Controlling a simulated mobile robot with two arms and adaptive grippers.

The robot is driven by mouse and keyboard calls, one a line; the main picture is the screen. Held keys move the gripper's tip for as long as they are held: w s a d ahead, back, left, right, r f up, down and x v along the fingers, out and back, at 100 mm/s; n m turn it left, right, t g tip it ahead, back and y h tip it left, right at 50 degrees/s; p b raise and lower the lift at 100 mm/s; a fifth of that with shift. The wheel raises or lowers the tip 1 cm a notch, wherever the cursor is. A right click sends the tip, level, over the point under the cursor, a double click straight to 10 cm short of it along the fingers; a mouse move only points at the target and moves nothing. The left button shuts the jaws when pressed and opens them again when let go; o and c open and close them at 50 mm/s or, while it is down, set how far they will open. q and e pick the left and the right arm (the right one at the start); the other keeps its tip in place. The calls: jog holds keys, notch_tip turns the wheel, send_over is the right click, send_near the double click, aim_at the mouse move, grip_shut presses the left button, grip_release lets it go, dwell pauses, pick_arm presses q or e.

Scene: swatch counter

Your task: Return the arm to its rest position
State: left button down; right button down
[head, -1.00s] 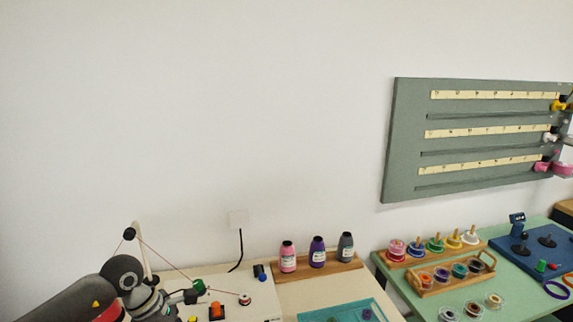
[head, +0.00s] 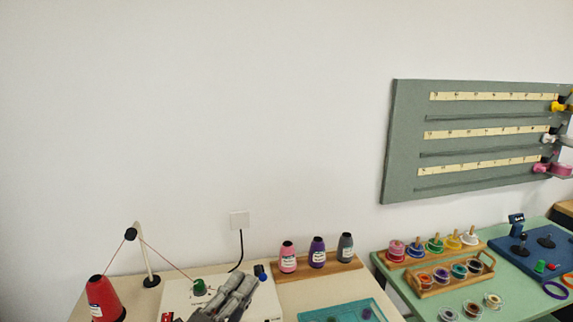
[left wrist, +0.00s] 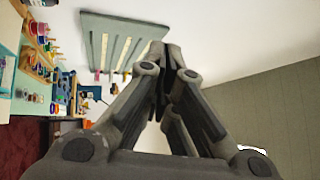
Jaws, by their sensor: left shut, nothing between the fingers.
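My left gripper (head: 232,297) shows at the bottom of the head view, over the white winding machine (head: 178,296) on the cream counter. In the left wrist view its two fingers (left wrist: 167,62) meet at the tips, shut with nothing between them. The gripper hides part of the machine's top. My right gripper is in neither view.
A red thread cone (head: 104,300) stands left of the machine, its thread running over a guide post (head: 149,262). Three thread cones stand on a wooden stand (head: 338,268). A teal tray (head: 345,310) is right of the gripper. A green table (head: 400,285) holds spool racks.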

pick_arm(q)
jog(key=s+a+f+n+g+y, duration=0.35)
jog(key=a+f+n+y, duration=0.2)
jog(key=f+n, duration=0.3)
jog(key=s+a+f+n+g+y, duration=0.3)
jog(key=s+a+f+n+y, duration=0.2)
jog(key=a+f+n, duration=0.4)
jog(key=s+d+f+n+g, duration=0.1)
jog(key=s+f+n+g, duration=0.1)
jog(key=s+f+g, duration=0.55)
jog(key=s+d+f+n+g, duration=0.2)
jog(key=s+f, duration=0.2)
jog(key=s, duration=0.7)
notch_tip(320, 180, down, 27)
jog(key=s+b, duration=0.1)
jog(key=s, duration=0.1)
jog(key=s+a+f+g, duration=0.1)
jog(key=s+f, duration=0.7)
jog(key=s+a+f+m+g+b, duration=0.1)
jog(key=s+a+f, duration=0.1)
jog(key=s+f, duration=0.6)
jog(key=shift+a+f+h+b, duration=0.25)
jog(key=shift+f+h+b, duration=0.1)
jog(key=shift+f, duration=0.1)
jog(key=shift+s, duration=0.1)
